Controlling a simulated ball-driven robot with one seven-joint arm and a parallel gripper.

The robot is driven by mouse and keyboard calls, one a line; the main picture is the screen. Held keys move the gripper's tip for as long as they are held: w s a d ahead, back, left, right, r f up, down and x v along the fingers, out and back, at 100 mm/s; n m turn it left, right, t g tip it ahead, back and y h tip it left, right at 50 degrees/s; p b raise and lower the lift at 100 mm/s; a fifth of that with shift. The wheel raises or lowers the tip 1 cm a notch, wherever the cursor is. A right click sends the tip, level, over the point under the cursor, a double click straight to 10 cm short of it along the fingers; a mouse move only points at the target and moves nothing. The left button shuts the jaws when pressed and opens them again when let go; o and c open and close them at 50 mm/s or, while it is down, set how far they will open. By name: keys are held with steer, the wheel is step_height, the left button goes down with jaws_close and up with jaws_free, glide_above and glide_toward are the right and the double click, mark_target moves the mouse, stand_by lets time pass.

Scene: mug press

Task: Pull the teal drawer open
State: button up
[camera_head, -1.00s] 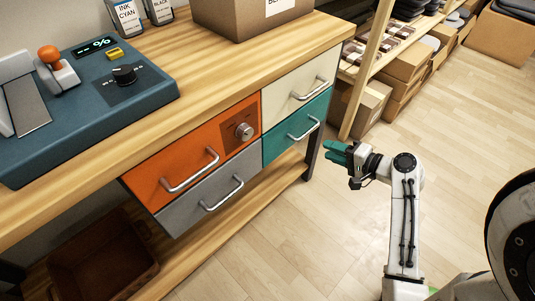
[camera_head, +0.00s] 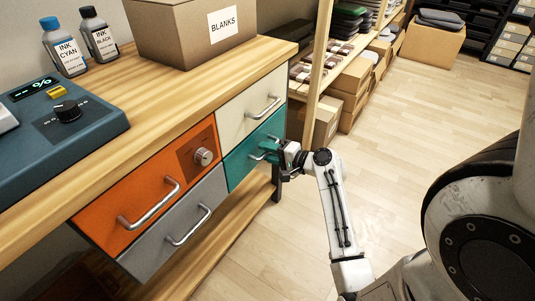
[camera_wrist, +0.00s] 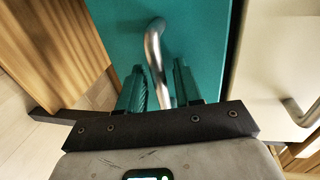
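The teal drawer (camera_head: 240,160) is closed, under the cream drawer on the right side of the workbench. Its silver bar handle (camera_head: 262,152) shows partly behind my gripper. My gripper (camera_head: 270,150) is at the drawer front with its teal fingers pointing at it. In the wrist view, the handle (camera_wrist: 154,50) runs down between the two open fingers of my gripper (camera_wrist: 160,85). The fingers stand apart on either side of it, with a visible gap. The lower end of the handle is hidden by the gripper's body.
The cream drawer (camera_head: 249,105), orange drawer (camera_head: 125,205) and grey drawer (camera_head: 175,233) are closed around it. The bench leg (camera_head: 277,182) stands just below and right. Shelving with cardboard boxes (camera_head: 349,82) is behind. The wooden floor (camera_head: 400,130) to the right is clear.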

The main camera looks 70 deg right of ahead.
steer(key=shift+w, duration=0.1)
steer(key=shift+c, duration=0.4)
jaws_close()
